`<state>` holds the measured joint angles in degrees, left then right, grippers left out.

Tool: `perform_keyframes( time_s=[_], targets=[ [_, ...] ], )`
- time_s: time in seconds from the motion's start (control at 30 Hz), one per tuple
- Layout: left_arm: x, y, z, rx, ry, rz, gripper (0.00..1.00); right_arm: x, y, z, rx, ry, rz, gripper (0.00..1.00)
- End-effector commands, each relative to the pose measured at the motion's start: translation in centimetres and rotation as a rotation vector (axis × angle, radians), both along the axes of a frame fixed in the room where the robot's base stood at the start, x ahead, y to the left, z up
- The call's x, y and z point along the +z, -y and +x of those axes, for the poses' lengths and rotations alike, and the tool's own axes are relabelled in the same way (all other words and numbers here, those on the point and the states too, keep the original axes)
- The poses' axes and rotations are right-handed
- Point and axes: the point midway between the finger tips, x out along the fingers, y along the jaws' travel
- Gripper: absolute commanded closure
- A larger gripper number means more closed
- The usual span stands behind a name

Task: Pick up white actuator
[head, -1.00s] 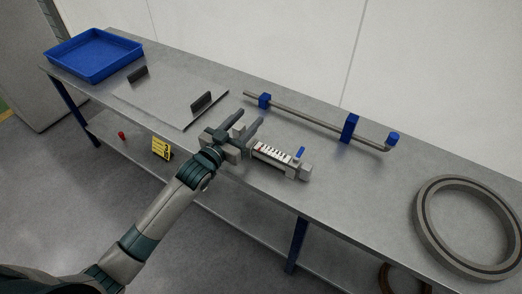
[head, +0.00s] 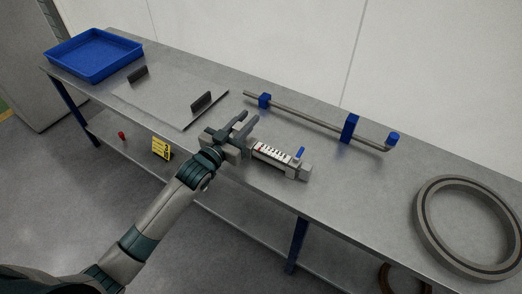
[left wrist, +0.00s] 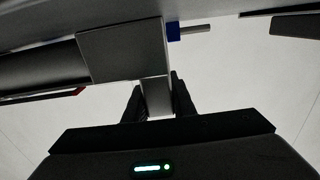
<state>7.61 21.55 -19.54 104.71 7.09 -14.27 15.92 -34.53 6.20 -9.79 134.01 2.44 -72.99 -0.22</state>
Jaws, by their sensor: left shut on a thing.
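The white actuator (head: 276,156) lies on the steel bench, with a pale scaled body, a grey end block and a small blue lever at its right end. My left gripper (head: 247,122) is at its left end, with its fingers pointing towards the back of the bench. In the left wrist view the fingers (left wrist: 158,98) are shut on a pale grey part of the actuator (left wrist: 155,93). The gripper hides part of the actuator's left end in the head view. My right gripper is not in view.
A steel rod with blue clamps (head: 315,123) lies behind the actuator. A large grey ring (head: 427,232) is at the right, and a blue tray (head: 93,72) at the far left. A plate with dark handles (head: 160,100) lies left of the gripper. A wall stands behind.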

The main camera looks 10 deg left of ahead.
Motion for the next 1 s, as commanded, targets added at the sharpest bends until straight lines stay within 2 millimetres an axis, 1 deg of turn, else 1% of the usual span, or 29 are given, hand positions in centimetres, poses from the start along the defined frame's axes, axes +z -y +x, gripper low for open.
perform_keyframes(
  time_s=[0.47,0.87,1.0],
  targets=[
    [-0.03,0.02,-0.02,0.000,0.000,0.000,1.00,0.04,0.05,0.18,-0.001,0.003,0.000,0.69],
    [0.20,0.03,0.01,-0.001,0.002,-0.002,1.00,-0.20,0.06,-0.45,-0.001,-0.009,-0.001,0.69],
    [0.58,0.02,0.03,-0.001,0.003,-0.002,1.00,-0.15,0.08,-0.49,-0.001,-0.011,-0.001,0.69]
  ],
)
